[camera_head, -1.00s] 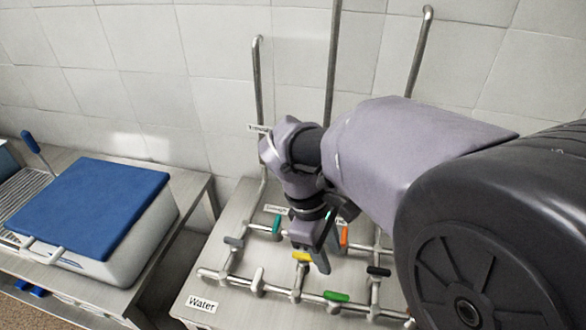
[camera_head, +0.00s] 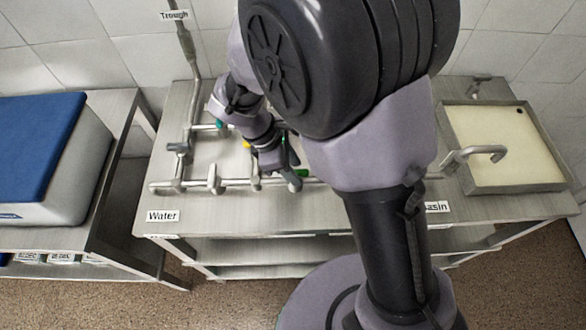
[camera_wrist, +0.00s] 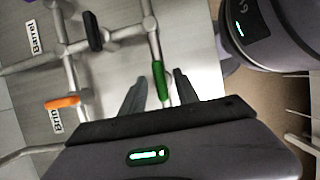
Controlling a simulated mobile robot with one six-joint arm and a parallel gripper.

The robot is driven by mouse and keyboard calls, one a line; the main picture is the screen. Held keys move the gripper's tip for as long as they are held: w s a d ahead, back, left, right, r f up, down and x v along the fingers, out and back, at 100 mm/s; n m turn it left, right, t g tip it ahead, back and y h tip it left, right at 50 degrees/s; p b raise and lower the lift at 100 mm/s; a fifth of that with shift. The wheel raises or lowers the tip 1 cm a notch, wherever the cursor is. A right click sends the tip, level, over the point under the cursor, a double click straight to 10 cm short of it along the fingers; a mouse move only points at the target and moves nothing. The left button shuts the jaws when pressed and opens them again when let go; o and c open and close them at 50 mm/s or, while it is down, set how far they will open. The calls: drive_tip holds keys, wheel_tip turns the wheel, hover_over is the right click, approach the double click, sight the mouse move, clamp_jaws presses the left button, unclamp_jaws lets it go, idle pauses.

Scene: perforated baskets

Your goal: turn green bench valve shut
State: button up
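The green valve handle (camera_wrist: 159,80) shows in the wrist view as a slim bar on a metal pipe. It points lengthwise toward my gripper. My gripper (camera_wrist: 158,90) is open, with one finger on each side of the handle's near part and visible gaps to both. I cannot tell how deep the handle sits between the fingers. In the head view my gripper (camera_head: 284,181) is low over the front pipe of the bench, and it and my arm mostly hide the green handle there.
An orange handle (camera_wrist: 62,102) and a black handle (camera_wrist: 93,31) sit on neighbouring pipes. In the head view a yellow handle (camera_head: 247,143) and a teal handle (camera_head: 219,125) are left of my gripper. A basin (camera_head: 508,150) with a tap stands right. The bench's front strip is clear.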

clamp_jaws()
drive_tip(key=shift+r+m+p, duration=0.1)
drive_tip(key=shift+m+p, duration=0.2)
drive_tip(key=shift+p, duration=0.1)
drive_tip(key=m+g+p, duration=0.1)
drive_tip(key=m+p, duration=0.1)
drive_tip(key=shift+w+r+m, duration=0.1)
drive_tip(key=shift+m, duration=0.3)
drive_tip(key=m+g+p, duration=0.1)
drive_tip(key=m, duration=0.1)
drive_tip(key=m+g+y+p, duration=0.1)
drive_tip(key=m+p, duration=0.1)
drive_tip(key=m, duration=0.1)
drive_tip(key=shift+w+d+m, duration=0.15)
drive_tip(key=shift+m, duration=0.15)
drive_tip(key=m+g+y+p, duration=0.1)
drive_tip(key=m+y, duration=0.1)
drive_tip(key=m, duration=0.2)
drive_tip(key=shift+d, duration=0.1)
drive_tip(key=m, duration=0.2)
drive_tip(key=m+y, duration=0.1)
drive_tip(key=m, duration=0.1)
drive_tip(key=shift+d+f+m+y, duration=0.1)
drive_tip(key=shift+f+m+y, duration=0.1)
drive_tip(key=shift+m+y, duration=0.1)
drive_tip(key=shift+m, duration=0.3)
